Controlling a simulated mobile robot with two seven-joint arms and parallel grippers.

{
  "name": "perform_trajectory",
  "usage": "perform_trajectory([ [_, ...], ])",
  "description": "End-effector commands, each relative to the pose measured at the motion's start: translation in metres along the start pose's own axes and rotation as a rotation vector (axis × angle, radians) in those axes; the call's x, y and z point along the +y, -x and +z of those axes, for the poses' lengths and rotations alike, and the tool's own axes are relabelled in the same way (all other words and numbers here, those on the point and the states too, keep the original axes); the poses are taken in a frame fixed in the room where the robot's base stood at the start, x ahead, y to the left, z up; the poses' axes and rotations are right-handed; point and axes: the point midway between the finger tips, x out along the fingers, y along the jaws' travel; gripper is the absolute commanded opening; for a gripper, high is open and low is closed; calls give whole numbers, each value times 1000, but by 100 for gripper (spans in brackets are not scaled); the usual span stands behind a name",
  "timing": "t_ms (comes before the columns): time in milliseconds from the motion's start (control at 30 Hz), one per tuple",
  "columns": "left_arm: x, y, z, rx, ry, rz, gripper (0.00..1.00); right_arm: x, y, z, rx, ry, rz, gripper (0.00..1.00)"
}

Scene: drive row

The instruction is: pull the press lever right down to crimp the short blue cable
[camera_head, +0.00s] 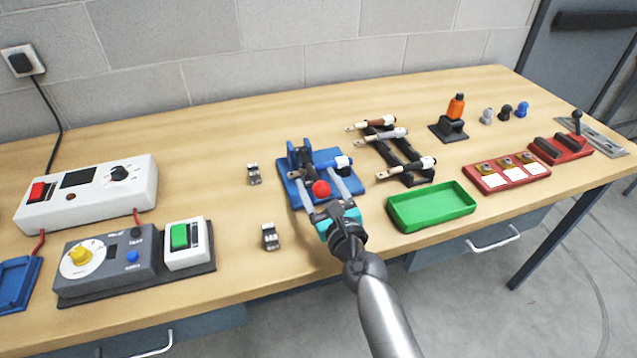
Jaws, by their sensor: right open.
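The blue press (297,157) stands on its blue base plate (353,186) in the middle of the table. Its lever ends in a red ball knob (321,188) at the front of the press. My right gripper (320,186) reaches in from the bottom right. Its two grey fingers are open, one on each side of the red knob; I cannot tell whether they touch it. A short piece with a white band and a dark end (343,162) lies at the press's right side, perhaps the short blue cable; its colour is hard to tell. My left gripper is not in view.
A black rack (411,181) with several short cable pieces stands right of the press, behind a green tray (432,206). Two small metal parts (254,173) (270,237) lie left of the press. Control boxes (92,193) fill the left. The wood in front of the rear wall is clear.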

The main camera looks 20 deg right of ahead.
Motion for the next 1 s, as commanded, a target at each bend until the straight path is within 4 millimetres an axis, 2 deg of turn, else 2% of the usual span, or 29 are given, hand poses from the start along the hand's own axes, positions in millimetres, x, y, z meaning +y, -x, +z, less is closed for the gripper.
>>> perform_trajectory([
  [267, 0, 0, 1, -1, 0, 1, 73, 0, -1, 0, 0, 0, 0, 69],
  [867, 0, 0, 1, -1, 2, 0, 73, 0, 0, 0, 0, 0, 0, 1],
  [1000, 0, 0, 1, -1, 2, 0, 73, 0, 0, 0, 0, 0, 0, 0],
])
